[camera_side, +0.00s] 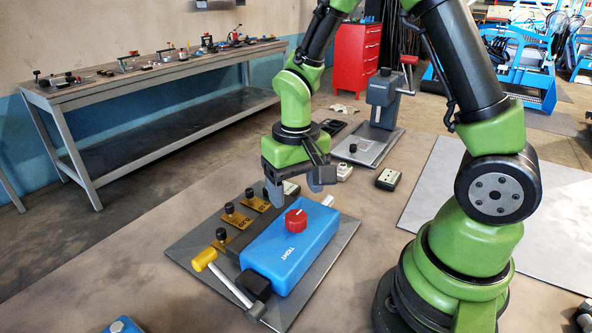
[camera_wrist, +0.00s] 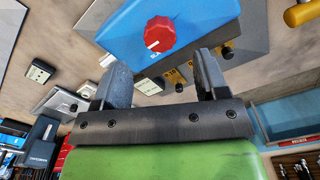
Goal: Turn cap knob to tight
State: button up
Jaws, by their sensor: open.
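The red cap knob (camera_side: 296,221) sits on top of a blue box (camera_side: 318,235) lettered "TIGHT" on its upper face. The knob also shows in the wrist view (camera_wrist: 160,32), with a white mark on its lower left edge there. My gripper (camera_side: 296,192) is open and empty, above and a little behind the knob in the side view. In the wrist view its two fingers (camera_wrist: 160,68) stand apart, below the knob in the picture and not around it. The word on the box cannot be read in the wrist view.
The box stands on a grey plate (camera_side: 338,247) with a yellow-handled lever (camera_side: 204,259) and several black knobs on brass tags (camera_side: 237,217). A grey press-like device (camera_side: 381,98) and small boxes (camera_side: 389,179) stand behind. A grey mat (camera_side: 540,215) lies to the right.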

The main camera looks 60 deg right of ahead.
jog(key=shift+r, duration=1.85)
jog(key=shift+r, duration=0.1)
notch_tip(320, 180, up, 8)
jog(key=t, duration=0.3)
send_over(296, 215)
jog(key=s+a, duration=0.2)
jog(key=s, duration=0.1)
jog(key=s+a+r+n+t+y, duration=0.1)
jog(key=s+r+t, duration=0.3)
jog(key=s, duration=0.4)
jog(key=shift+s+a+r+y, duration=0.15)
jog(key=shift+a+r+y, duration=0.35)
jog(key=shift+r, duration=0.35)
